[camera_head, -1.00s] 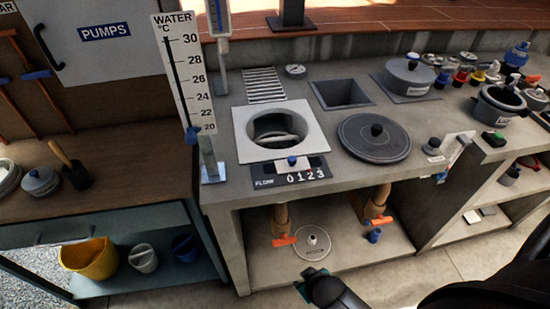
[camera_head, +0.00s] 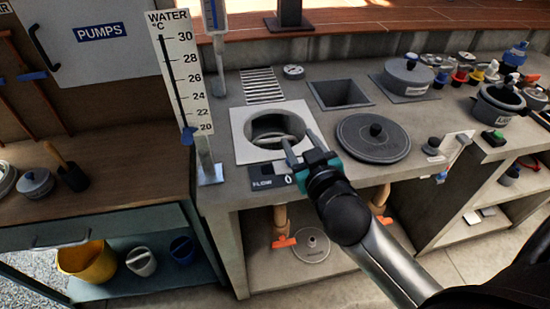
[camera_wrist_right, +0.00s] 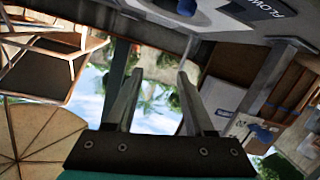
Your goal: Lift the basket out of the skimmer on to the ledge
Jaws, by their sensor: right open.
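The skimmer (camera_head: 241,148) is a pale square plate with a round opening, set in the concrete counter. The basket (camera_head: 277,137) sits down inside the opening; a light curved handle shows across it, and most of its body is hidden below the rim. My right gripper (camera_head: 301,142) is open, with its fingers over the plate's right front corner, to the right of the handle and apart from it. In the right wrist view its two fingers (camera_wrist_right: 153,82) stand apart with nothing between them. My left gripper is not in view.
A dark round lid (camera_head: 372,142) lies on the counter to the right. Behind it is a square opening (camera_head: 341,93). The flow counter panel (camera_head: 265,181) sits in front of the skimmer, partly covered by my gripper. A water thermometer board (camera_head: 180,75) stands upright to the left.

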